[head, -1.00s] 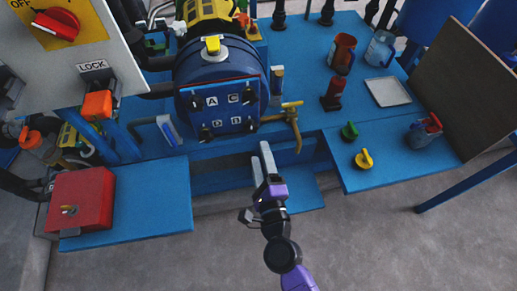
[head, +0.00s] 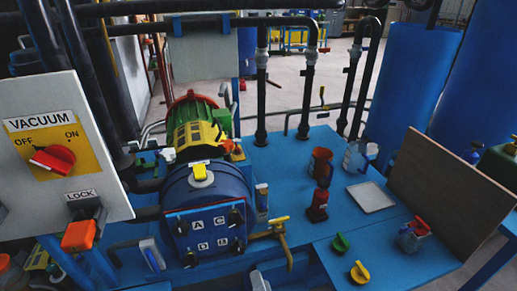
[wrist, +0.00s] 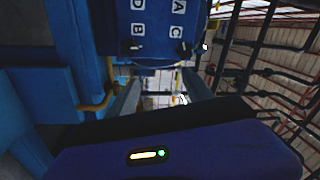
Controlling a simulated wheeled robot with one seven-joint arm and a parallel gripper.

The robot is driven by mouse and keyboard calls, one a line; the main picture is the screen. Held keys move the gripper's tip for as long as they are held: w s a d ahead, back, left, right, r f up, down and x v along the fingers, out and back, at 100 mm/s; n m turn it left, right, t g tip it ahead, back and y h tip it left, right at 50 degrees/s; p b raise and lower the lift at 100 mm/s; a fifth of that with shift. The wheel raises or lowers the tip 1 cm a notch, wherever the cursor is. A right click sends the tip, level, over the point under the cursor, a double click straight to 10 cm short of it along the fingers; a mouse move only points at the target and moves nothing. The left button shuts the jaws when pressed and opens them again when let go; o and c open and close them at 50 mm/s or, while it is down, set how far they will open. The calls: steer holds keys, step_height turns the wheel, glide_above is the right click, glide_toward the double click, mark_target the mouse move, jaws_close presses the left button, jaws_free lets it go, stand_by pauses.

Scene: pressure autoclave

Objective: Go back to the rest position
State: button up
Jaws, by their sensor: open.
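My gripper shows in the wrist view (wrist: 161,80), its two grey fingers apart with nothing between them. In the head view only a fingertip (head: 260,282) shows at the bottom edge, just below the autoclave's front; the rest of my arm is out of frame. The blue autoclave (head: 178,192) has a square front panel marked A, C, D and B with black knobs. That panel (wrist: 152,18) also shows at the top of the wrist view, upside down, beyond the fingers. The fingers look clear of it.
A brass valve with a yellow handle (head: 272,230) juts out right of the autoclave. The vacuum panel (head: 62,150) stands at left.

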steer(key=s+d+r+n+g+h+p, duration=0.1)
steer(key=s+d+r+n+p, duration=0.1)
steer(key=s+d, duration=0.4)
steer(key=s+d+r+n+g+h+p, duration=0.1)
steer(key=s+d+r+n, duration=0.4)
steer(key=s, duration=0.8)
steer(key=s+d+r+n+g+h+p, duration=0.1)
steer(key=s+d+r+n+h+p, duration=0.2)
steer(key=s+d, duration=0.5)
steer(key=shift+s+r+n+g, duration=0.3)
steer(key=shift+s+r+n, duration=0.4)
steer(key=shift+r, duration=0.15)
